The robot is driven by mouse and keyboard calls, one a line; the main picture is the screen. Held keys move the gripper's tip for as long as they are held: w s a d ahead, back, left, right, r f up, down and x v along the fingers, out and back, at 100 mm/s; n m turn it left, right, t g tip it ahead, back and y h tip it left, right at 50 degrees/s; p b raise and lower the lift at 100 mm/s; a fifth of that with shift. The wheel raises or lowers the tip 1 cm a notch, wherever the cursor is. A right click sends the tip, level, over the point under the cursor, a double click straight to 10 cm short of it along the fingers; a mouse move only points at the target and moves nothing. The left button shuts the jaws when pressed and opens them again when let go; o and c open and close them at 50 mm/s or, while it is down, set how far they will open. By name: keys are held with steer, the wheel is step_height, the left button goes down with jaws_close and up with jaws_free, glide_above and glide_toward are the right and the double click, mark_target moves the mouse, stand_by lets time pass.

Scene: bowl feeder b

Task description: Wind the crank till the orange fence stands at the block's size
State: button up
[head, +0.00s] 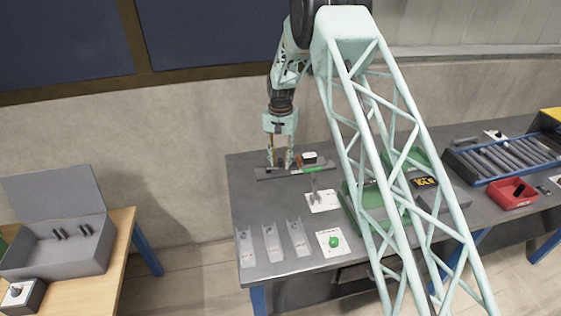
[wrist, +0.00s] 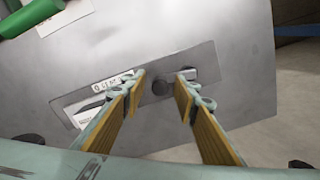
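My gripper (head: 280,160) points down at the far left part of the grey table, beside a dark low fixture (head: 290,173). In the wrist view my gripper (wrist: 165,76) is open, its two yellow-sided fingers apart. A dark round knob (wrist: 161,88) on a short grey arm, seemingly the crank, shows between the fingertips; I cannot tell whether either finger touches it. A white scale strip (wrist: 112,82) lies left of it. A small dark block with a brownish edge (head: 309,158) sits at the fixture's back. I cannot clearly make out the orange fence.
A green bar (head: 315,169) lies at the fixture's right. Green trays (head: 356,207) and a red bin (head: 511,194) stand to the right. My arm's lattice hides part of the table.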

steer(key=shift+r, duration=0.1)
step_height(320, 180, up, 12)
stand_by(1.0)
